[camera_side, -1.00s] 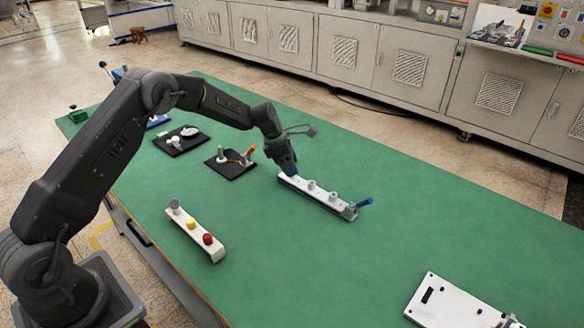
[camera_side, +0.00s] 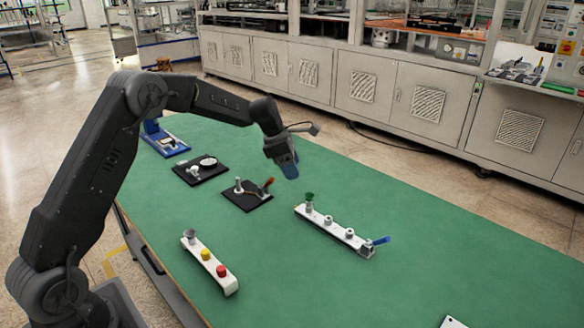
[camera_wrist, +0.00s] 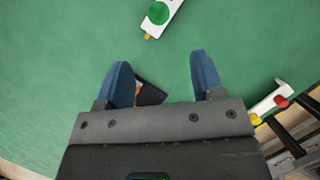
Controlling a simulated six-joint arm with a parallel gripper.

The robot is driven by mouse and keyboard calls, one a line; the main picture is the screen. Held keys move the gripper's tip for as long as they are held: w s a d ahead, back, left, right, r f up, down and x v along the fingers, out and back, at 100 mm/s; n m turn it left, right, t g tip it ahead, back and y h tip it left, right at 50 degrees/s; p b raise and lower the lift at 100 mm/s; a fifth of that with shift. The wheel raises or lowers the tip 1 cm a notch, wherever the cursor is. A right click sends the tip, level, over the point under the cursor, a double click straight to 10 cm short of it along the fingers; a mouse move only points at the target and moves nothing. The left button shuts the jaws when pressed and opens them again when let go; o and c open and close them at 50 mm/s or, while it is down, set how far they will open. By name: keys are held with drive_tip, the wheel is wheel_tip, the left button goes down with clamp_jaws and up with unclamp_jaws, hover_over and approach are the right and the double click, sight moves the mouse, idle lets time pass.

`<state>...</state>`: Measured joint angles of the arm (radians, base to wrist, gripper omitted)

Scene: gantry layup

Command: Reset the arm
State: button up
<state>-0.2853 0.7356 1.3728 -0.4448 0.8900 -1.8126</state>
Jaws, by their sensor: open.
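My gripper (camera_side: 288,172) hangs in the air above the green table, up and left of a white strip (camera_side: 331,231). Its two blue fingers are apart with nothing between them, as the wrist view (camera_wrist: 160,60) shows. The strip carries a green knob (camera_side: 309,197) at its left end, small grey fittings along it and a blue-handled valve (camera_side: 378,241) at its right end. The green knob also shows at the top of the wrist view (camera_wrist: 158,12), beyond the fingertips.
A second white strip (camera_side: 229,291) holds a grey, a yellow (camera_side: 206,254) and a red (camera_side: 221,271) piece. Two black plates (camera_side: 236,204) (camera_side: 182,170) with small parts and a blue fixture (camera_side: 170,152) stand farther left. The table's right part is mostly clear.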

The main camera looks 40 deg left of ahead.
drive_tip(key=s+d+r+m+t+y, duration=0.1)
drive_tip(key=s+d+r+m, duration=0.3)
drive_tip(key=s+r+m, duration=0.35)
drive_tip(key=s+d+r+m+y, duration=0.1)
drive_tip(key=s+d+r+m, duration=0.3)
drive_tip(key=s+r+m, duration=0.4)
drive_tip(key=s+d+f+m, duration=0.1)
drive_tip(key=s+m, duration=0.4)
drive_tip(key=s, duration=0.5)
drive_tip(key=s+d+f+m+t+y, duration=0.1)
drive_tip(key=s+d+m, duration=0.1)
drive_tip(key=s+m, duration=0.4)
drive_tip(key=s, duration=0.5)
drive_tip(key=shift+s, duration=0.2)
